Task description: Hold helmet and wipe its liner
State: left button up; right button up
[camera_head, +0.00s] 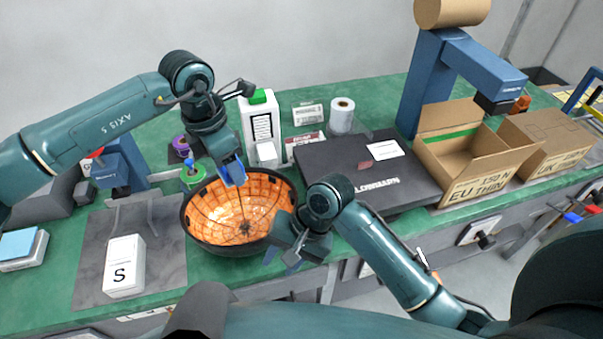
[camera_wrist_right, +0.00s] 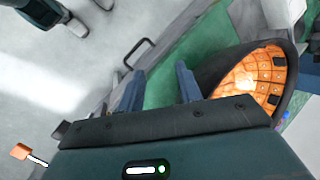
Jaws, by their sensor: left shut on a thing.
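The helmet (camera_head: 203,238) lies upside down on the green bench, a dark shell with its orange, strapped liner facing up. My left gripper (camera_head: 234,180) comes down from above at the helmet's far rim and is shut on it; the exact contact is small in the picture. My right gripper (camera_head: 280,262) is at the helmet's near right side, low by the bench's front edge. In the right wrist view its two fingers (camera_wrist_right: 157,90) are apart with nothing between them, and the helmet (camera_wrist_right: 215,72) shows beside them on the right.
A light-blue pad (camera_head: 18,243) lies on a white box at far left. A white "S" carton (camera_head: 124,268) stands on a grey mat (camera_head: 95,225). A green pot (camera_head: 193,178) and white bottle (camera_head: 261,120) stand behind the helmet. A black case (camera_head: 350,170) and open carton (camera_head: 470,165) are right.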

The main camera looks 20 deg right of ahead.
aim_at(293, 210)
jog(key=w+d+r+t+h, duration=0.1)
jog(key=w+d+r+h, duration=0.3)
jog(key=w+d+r, duration=0.5)
jog(key=w+a+f, duration=0.1)
jog(key=f, duration=0.2)
jog(key=w+a+f, duration=0.1)
jog(key=f, duration=0.2)
jog(key=w+a+f, duration=0.1)
jog(key=f, duration=0.3)
jog(key=shift+a+f, duration=0.1)
jog(key=shift+a, duration=0.3)
jog(key=shift+c, duration=0.2)
grip_shut()
jog(key=shift+s, duration=0.1)
dwell(0.5)
